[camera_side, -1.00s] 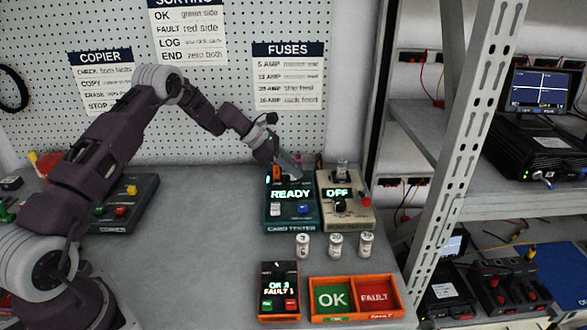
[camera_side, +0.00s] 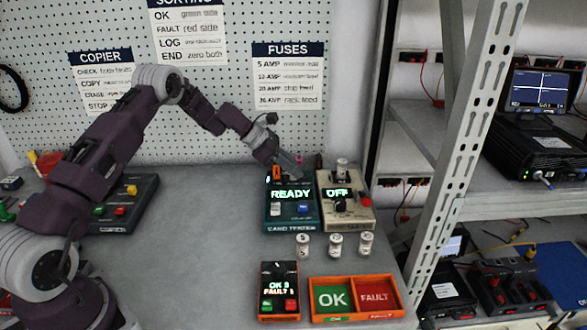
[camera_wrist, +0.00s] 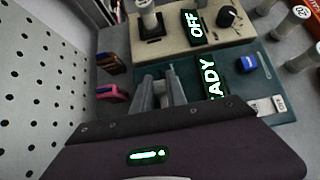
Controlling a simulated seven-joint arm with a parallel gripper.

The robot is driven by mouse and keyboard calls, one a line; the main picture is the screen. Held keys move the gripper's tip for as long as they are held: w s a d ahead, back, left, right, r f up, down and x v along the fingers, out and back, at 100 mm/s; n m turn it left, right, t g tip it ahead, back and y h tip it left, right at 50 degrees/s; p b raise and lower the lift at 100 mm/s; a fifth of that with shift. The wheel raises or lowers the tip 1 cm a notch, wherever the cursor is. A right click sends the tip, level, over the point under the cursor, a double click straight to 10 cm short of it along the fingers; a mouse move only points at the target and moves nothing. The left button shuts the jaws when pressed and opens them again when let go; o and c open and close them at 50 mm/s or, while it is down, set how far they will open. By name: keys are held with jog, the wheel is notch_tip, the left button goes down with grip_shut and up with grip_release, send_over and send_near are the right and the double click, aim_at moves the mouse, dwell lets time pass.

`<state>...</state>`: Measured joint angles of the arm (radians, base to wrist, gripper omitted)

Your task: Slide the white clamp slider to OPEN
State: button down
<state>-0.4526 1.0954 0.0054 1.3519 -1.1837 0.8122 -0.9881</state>
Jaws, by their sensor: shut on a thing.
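My gripper (camera_side: 296,172) reaches down to the back part of the teal card tester (camera_side: 268,222), whose display reads READY. In the wrist view the two grey fingers of my gripper (camera_wrist: 160,90) are close together over the tester's rear edge, beside the READY display.
A beige tester (camera_side: 362,216) showing OFF stands close on the right. Orange (camera_side: 277,173) and pink (camera_wrist: 110,92) upright pieces stand near my gripper. The bench's middle is clear.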

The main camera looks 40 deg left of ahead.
jog(key=shift+w+d, duration=1.4)
jog(key=c, duration=1.3)
grip_release()
jog(key=v, duration=0.7)
